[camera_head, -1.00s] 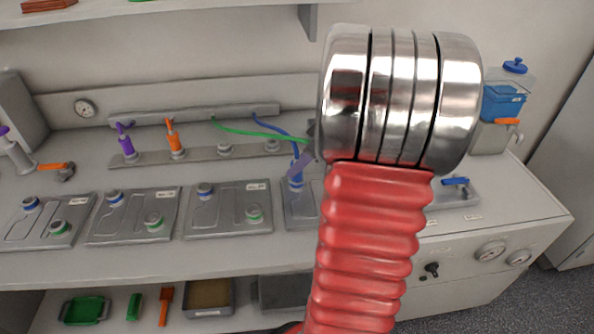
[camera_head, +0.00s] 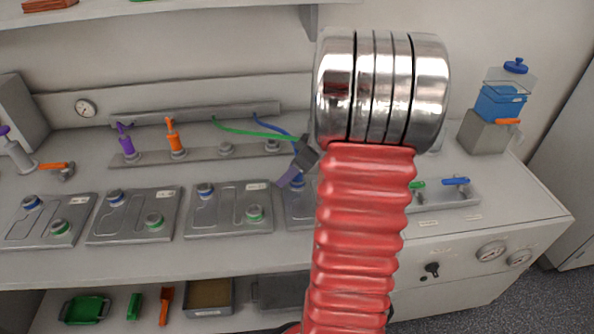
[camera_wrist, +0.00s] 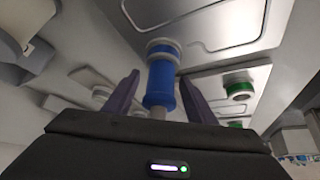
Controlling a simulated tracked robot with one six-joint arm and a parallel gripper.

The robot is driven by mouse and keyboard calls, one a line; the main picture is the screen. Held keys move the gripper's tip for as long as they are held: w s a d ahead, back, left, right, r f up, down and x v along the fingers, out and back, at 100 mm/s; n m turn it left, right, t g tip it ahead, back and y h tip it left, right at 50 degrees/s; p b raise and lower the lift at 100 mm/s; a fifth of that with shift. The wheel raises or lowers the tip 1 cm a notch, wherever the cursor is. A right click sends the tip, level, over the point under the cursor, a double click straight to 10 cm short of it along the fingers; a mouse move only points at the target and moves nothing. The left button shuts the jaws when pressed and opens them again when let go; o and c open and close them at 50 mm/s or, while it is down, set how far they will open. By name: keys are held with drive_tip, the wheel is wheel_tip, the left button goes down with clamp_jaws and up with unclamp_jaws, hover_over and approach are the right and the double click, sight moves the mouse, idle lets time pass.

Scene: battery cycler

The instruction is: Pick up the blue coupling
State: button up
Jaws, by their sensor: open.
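The blue coupling (camera_wrist: 160,82) is a blue cylinder in the wrist view. It stands between my finger tips, in line with a blue-ringed port on a metal plate. My gripper (camera_wrist: 157,92) is open, with one purple finger on each side of the coupling; I cannot tell whether either touches it. In the head view my gripper (camera_head: 287,177) is a small dark shape with a purple finger, over the fourth plate (camera_head: 300,212). There my arm and gripper hide most of the coupling and plate.
Three similar plates (camera_head: 228,215) with blue and green ports lie to the left. Behind them a rail (camera_head: 200,152) holds a purple coupling (camera_head: 127,143) and an orange coupling (camera_head: 175,140). Green and blue hoses (camera_head: 268,125) run near my gripper. A valve panel (camera_head: 445,197) is at right.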

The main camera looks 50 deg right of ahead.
drive_tip(key=shift+c, duration=0.6)
drive_tip(key=c, duration=1.1)
drive_tip(key=shift+r, duration=0.1)
wheel_tip(320, 180, up, 10)
drive_tip(key=shift+f, duration=0.1)
idle(0.4)
drive_tip(key=o, duration=0.6)
clamp_jaws()
